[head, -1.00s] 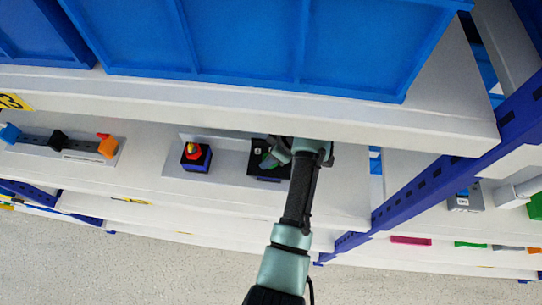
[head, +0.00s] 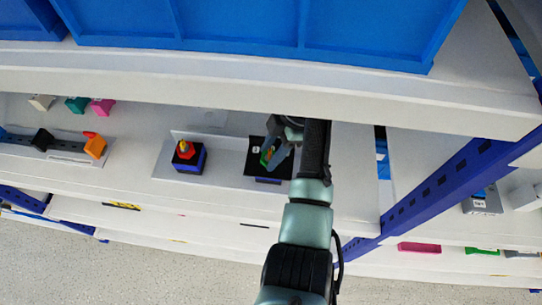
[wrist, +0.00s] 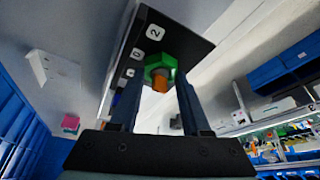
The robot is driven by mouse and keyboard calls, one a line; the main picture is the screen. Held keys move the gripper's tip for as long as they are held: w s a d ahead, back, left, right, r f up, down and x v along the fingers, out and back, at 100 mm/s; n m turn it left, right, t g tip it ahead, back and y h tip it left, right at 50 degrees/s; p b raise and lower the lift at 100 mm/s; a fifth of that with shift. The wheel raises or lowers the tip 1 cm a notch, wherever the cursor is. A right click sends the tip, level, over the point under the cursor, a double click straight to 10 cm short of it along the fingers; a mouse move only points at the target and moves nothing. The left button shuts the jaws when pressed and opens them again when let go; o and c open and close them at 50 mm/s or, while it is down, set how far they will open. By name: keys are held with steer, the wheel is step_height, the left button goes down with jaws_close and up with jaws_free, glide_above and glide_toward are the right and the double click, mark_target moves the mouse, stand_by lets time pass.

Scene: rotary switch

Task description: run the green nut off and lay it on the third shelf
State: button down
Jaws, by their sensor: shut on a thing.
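The green nut (wrist: 156,64) sits around an orange bolt end (wrist: 162,82) on a black panel (wrist: 180,38) with white number tags. My gripper (wrist: 160,78) has one finger on each side of the nut, shut on it. In the head view my gripper (head: 276,150) reaches in from the right at the black block (head: 257,146). Only a sliver of the nut (head: 265,159) shows there, as the fingers hide most of it. I cannot tell whether the nut has turned along the bolt.
A red and yellow knob on a blue-black block (head: 189,155) stands left of the nut's block. Blue bins (head: 250,30) sit on the shelf above, whose edge overhangs closely. A blue slotted upright (head: 440,185) stands at right. Lower shelf boards (head: 140,225) show below.

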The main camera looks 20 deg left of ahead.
steer(key=shift+f+n+h+b, duration=0.3)
steer(key=shift+n+b, duration=0.15)
steer(key=shift+n, duration=0.45)
steer(key=shift+r+n+g+h+p, duration=0.3)
steer(key=shift+r+n+g+p, duration=0.1)
steer(key=shift+n, duration=0.3)
steer(key=n+h, duration=0.1)
steer(key=n, duration=0.3)
steer(key=shift+g, duration=0.4)
steer(key=c, duration=1)
jaws_free()
jaws_close()
steer(key=shift+r+p, duration=2.7)
